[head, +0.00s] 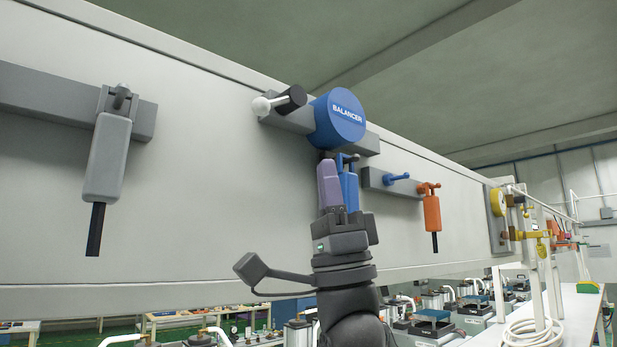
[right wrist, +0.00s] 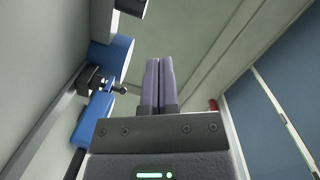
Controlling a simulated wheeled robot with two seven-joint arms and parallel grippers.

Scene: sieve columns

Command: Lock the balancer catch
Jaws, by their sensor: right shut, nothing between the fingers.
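The blue round balancer (head: 338,117), lettered BALANCER, is fixed to a grey bar on the wall panel. Left of it on the bar are a black cylinder (head: 291,97) and a lever with a white ball end (head: 262,106), which look like its catch. A blue tool (head: 348,186) hangs below the balancer. My right gripper (head: 327,164) points up, shut and empty, in front of and just left of the blue tool. The right wrist view shows its fingers (right wrist: 159,64) together, apart from the balancer (right wrist: 112,57) and blue tool (right wrist: 92,119). My left gripper is not in view.
A grey tool (head: 107,158) hangs from a bar at the left, and an orange tool (head: 431,209) hangs at the right beside a blue peg (head: 397,177). A yellow gauge (head: 498,203) is at the panel's right end.

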